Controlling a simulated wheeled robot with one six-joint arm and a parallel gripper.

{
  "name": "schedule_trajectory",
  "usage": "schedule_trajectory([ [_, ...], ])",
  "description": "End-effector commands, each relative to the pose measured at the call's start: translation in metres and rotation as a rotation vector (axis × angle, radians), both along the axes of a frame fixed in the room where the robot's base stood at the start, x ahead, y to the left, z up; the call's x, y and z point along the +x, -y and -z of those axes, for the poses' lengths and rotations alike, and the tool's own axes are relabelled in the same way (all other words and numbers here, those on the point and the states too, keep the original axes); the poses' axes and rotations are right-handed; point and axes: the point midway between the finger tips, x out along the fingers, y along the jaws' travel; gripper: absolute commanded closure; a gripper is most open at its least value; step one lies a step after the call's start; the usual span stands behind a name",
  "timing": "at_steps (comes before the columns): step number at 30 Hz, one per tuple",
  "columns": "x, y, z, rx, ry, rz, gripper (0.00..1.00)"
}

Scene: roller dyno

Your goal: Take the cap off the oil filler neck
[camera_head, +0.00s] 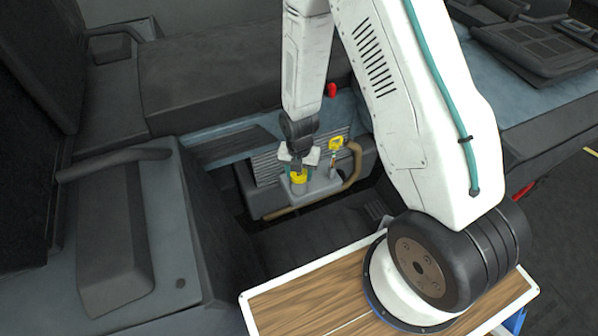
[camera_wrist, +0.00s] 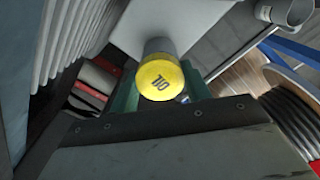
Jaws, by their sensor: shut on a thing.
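The yellow oil cap (camera_head: 299,178) is at the top of a grey block in the open engine bay. In the wrist view the cap (camera_wrist: 161,82) faces me, with OIL written on it in dark letters. The grey filler neck (camera_wrist: 158,46) shows right behind the cap, in line with it, with no gap visible. My gripper (camera_head: 299,168) reaches down from above and is shut on the cap. In the wrist view, the green fingers of my gripper (camera_wrist: 161,90) stand on both sides of the cap. The neck is mostly hidden in the head view.
A yellow dipstick handle (camera_head: 335,144) stands close to the right of the cap. A tan hose (camera_head: 352,172) curves beside the block. A red cap (camera_head: 331,90) is farther back. Dark vehicle panels (camera_head: 115,225) wall in the bay on the left.

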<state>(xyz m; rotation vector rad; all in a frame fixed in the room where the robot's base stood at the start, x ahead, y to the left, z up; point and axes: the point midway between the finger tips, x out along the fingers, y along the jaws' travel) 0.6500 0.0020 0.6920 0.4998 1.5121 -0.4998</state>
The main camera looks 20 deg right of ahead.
Motion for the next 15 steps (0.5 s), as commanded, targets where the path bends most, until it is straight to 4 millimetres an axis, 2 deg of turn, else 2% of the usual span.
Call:
schedule_trajectory([
  [7,-0.0005,-0.0002,0.0001,0.000,-0.001,-0.024,0.98],
  [8,-0.0005,-0.0003,0.0001,0.000,-0.001,-0.024,0.50],
  [9,-0.0005,-0.0003,0.0001,0.000,-0.001,-0.023,0.39],
  [10,-0.0005,-0.0003,0.0001,0.000,-0.001,-0.023,0.30],
  [11,-0.0005,-0.0002,0.0001,0.000,-0.001,-0.023,0.27],
  [15,-0.0004,0.0000,0.0001,0.001,-0.001,-0.022,0.27],
])
